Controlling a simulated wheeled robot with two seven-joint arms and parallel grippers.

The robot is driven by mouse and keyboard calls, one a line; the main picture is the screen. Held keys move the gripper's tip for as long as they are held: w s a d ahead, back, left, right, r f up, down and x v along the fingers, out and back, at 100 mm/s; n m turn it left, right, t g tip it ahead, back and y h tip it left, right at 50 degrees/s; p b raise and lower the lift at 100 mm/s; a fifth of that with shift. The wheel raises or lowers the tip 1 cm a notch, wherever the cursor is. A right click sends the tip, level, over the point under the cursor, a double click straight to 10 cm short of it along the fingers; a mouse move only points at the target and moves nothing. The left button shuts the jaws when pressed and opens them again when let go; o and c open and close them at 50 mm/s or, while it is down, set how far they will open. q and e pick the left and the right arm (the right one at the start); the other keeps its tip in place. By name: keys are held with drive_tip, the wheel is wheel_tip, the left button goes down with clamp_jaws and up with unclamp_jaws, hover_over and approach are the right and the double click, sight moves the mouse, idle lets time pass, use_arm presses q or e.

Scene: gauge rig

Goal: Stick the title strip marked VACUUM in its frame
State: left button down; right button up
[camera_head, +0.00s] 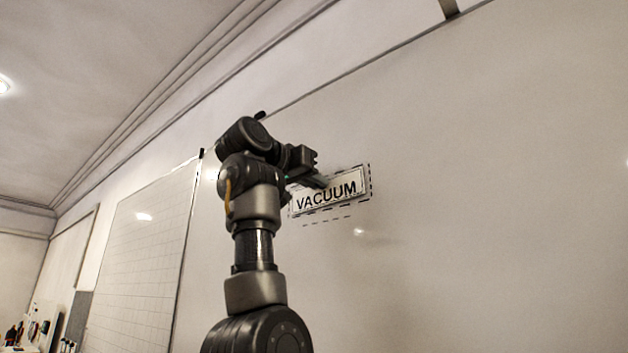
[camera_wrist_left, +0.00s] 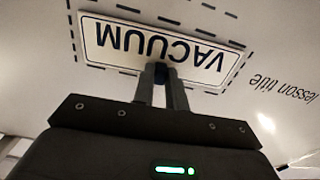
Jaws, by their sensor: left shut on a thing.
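The title strip marked VACUUM (camera_head: 329,194) is a white plate with dark letters and a thin dark border. It lies at the whiteboard inside a dashed frame (camera_head: 371,181), roughly in line with it. In the left wrist view the strip (camera_wrist_left: 110,38) appears upside down, with the dashed outline (camera_wrist_left: 190,19) around it. My left gripper (camera_wrist_left: 162,72) is shut on the strip at the middle of its long edge, by a small dark part there. In the head view this gripper (camera_head: 322,183) partly covers the strip's upper edge. Whether the strip touches the board is hard to tell. My right gripper is not in view.
The large whiteboard (camera_head: 480,170) is otherwise bare on the right. Handwriting reading "lesson title" (camera_wrist_left: 284,88) is beside the frame in the wrist view. A gridded board panel (camera_head: 140,260) is at the left, and small items (camera_head: 30,330) stand far off at lower left.

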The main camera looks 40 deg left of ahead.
use_arm(q)
drive_tip(key=c, duration=0.8)
unclamp_jaws()
drive_tip(key=shift+o, duration=0.2)
drive_tip(key=shift+s, duration=0.1)
drive_tip(key=s+b, duration=0.3)
drive_tip(key=s, duration=0.6)
drive_tip(key=shift+w+d, duration=0.1)
